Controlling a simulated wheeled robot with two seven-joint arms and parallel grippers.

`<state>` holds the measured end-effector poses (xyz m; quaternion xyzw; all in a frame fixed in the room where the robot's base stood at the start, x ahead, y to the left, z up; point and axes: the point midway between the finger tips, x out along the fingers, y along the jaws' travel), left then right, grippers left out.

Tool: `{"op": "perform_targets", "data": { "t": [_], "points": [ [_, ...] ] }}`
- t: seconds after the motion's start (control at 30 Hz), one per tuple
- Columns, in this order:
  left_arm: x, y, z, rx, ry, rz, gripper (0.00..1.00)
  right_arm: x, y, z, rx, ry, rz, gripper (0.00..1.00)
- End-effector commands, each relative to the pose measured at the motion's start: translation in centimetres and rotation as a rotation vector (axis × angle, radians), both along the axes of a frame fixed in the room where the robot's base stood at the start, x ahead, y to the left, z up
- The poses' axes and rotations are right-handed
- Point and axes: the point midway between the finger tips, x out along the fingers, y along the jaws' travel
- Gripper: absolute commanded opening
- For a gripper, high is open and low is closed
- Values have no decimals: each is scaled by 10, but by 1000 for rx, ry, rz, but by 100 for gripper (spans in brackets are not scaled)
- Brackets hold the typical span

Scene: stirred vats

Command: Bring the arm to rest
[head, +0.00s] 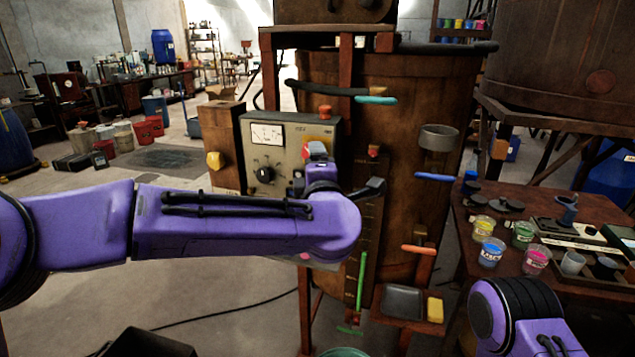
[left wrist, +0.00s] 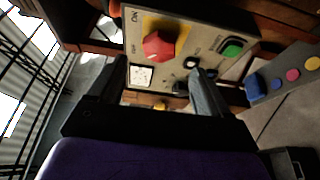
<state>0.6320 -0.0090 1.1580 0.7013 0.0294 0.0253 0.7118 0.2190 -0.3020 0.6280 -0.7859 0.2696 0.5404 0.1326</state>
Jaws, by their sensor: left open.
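My left arm (head: 230,222) is purple and reaches in from the left, with its wrist in front of a grey control panel (head: 284,133) on the wooden vat stand. In the head view the wrist hides most of the gripper. In the left wrist view my left gripper (left wrist: 158,70) is open, its dark fingers apart with nothing between them. Beyond the fingers is the panel with a red knob (left wrist: 158,46) on a yellow plate and a green button (left wrist: 231,47). I cannot tell whether a fingertip touches the panel. My right arm (head: 520,312) shows at the lower right; its gripper is out of view.
The large brown vat (head: 410,110) with coloured handles stands behind the panel. A table at right holds paint cups (head: 490,252) and dark weights. A small tray (head: 402,302) with a yellow block is low in front. Open floor (head: 230,285) lies below my left arm.

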Motion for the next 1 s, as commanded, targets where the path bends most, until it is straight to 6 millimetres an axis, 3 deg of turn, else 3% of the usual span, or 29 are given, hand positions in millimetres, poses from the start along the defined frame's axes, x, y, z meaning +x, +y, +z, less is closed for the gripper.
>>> {"op": "perform_targets", "data": {
  "t": [0.1,0.2,0.57,0.67,0.87,1.0],
  "points": [
    [-21,-1,-1,0,-1,-1,78,0,0,-8,0,0,0,43],
    [-30,-2,-1,0,0,1,78,0,0,-10,0,0,0,43],
    [-33,-7,0,13,-5,-23,78,0,0,-9,0,0,0,43],
    [-38,-7,-41,148,18,-91,78,0,0,-9,0,0,0,43],
    [-55,42,-207,461,241,-185,78,0,0,-9,0,0,0,43],
    [-97,92,-318,632,446,-256,78,0,0,-9,0,0,0,43]
  ]
}}
